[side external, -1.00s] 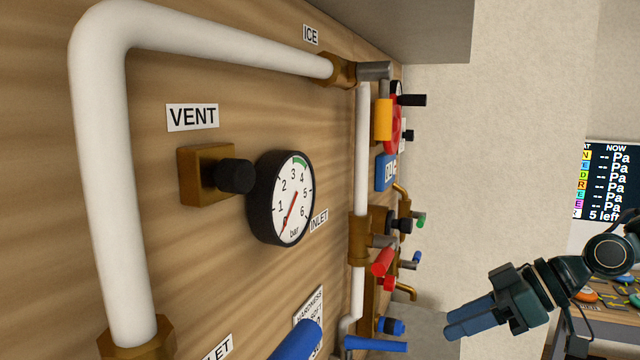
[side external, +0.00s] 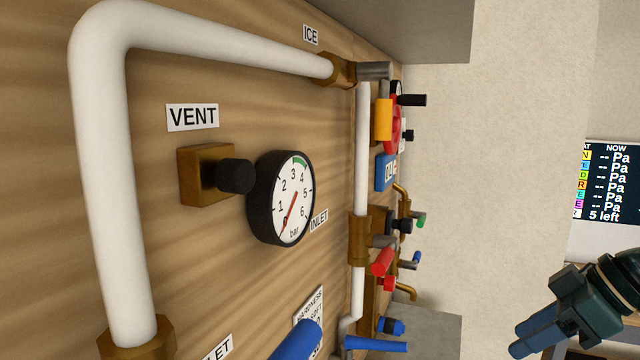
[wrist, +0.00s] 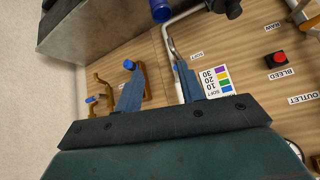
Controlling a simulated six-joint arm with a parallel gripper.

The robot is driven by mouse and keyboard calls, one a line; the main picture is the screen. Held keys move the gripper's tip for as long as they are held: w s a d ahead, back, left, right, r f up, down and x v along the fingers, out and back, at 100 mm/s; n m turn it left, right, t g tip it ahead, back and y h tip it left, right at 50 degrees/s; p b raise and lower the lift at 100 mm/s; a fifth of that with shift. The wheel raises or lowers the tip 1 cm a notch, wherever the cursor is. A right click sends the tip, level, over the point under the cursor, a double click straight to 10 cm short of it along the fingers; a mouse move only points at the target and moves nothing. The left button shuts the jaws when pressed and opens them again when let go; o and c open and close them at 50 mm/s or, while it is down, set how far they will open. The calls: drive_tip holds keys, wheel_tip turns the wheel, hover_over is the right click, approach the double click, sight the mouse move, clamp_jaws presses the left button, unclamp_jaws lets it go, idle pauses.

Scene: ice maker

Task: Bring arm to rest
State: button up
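My gripper (side external: 518,350) is at the lower right of the side view, well out from the wooden panel and touching nothing. Its blue fingers point down and to the left. In the wrist view the two fingers (wrist: 157,70) stand apart with nothing between them, and the panel shows beyond. The gripper is open and empty. Most of the arm lies outside the side view.
The panel (side external: 150,270) carries a white pipe (side external: 100,190), a pressure gauge (side external: 281,198), a vent valve (side external: 207,175), a red handle (side external: 382,262) and blue handles (side external: 376,344). A red bleed button (wrist: 277,59) shows in the wrist view. A screen (side external: 607,180) stands at right.

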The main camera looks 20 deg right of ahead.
drive_tip(key=s+d+m+h, duration=0.2)
drive_tip(key=s+d, duration=0.2)
drive_tip(key=s, duration=0.3)
drive_tip(key=s+d+m+h, duration=0.2)
drive_tip(key=s+d+m, duration=0.1)
drive_tip(key=s, duration=0.4)
drive_tip(key=shift+s+d+r+m+g+h, duration=0.2)
drive_tip(key=shift+s+d+m+g+h, duration=0.15)
drive_tip(key=shift+d, duration=0.45)
